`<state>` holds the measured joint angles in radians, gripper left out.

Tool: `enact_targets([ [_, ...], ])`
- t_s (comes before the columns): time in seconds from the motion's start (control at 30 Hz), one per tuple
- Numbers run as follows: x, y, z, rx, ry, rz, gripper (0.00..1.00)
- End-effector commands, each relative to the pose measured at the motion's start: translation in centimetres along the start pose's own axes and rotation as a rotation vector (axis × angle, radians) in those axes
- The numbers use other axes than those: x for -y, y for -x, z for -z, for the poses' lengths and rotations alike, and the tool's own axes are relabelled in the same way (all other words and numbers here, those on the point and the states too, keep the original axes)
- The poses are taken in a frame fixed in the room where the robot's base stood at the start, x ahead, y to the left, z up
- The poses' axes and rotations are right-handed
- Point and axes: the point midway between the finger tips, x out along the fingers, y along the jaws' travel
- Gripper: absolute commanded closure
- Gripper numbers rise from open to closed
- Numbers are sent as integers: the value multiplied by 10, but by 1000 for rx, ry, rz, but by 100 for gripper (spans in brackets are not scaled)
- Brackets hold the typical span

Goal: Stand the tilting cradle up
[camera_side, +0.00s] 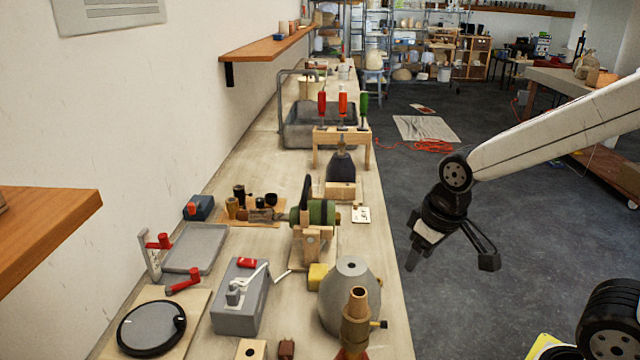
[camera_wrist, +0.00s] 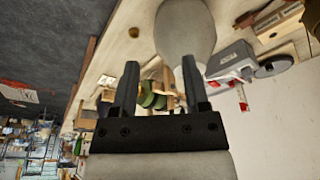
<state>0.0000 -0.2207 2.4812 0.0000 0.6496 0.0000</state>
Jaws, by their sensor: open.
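What looks like the tilting cradle is a wooden frame (camera_side: 311,245) on the bench, holding a green body (camera_side: 318,212) that lies on its side with a dark upright arm beside it. The green body shows small between my fingers in the wrist view (camera_wrist: 150,98), with pale wood next to it. My gripper (camera_side: 450,262) is open and empty. It hangs over the floor to the right of the bench edge, well apart from the cradle. In the wrist view its two dark fingers (camera_wrist: 160,64) stand apart. The cradle's lower joint is partly hidden.
A grey box with a crank (camera_side: 240,300) is at front left. A wooden rack of screwdrivers (camera_side: 342,135) stands behind. Free air lies right of the bench.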

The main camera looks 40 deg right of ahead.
Motion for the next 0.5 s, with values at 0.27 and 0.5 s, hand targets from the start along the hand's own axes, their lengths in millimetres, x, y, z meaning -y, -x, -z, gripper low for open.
enact_targets([
  [0.27, -2, 14, 5, 20, 48, -24, 42],
  [0.5, -9, 9, 11, 68, 164, -88, 42],
])
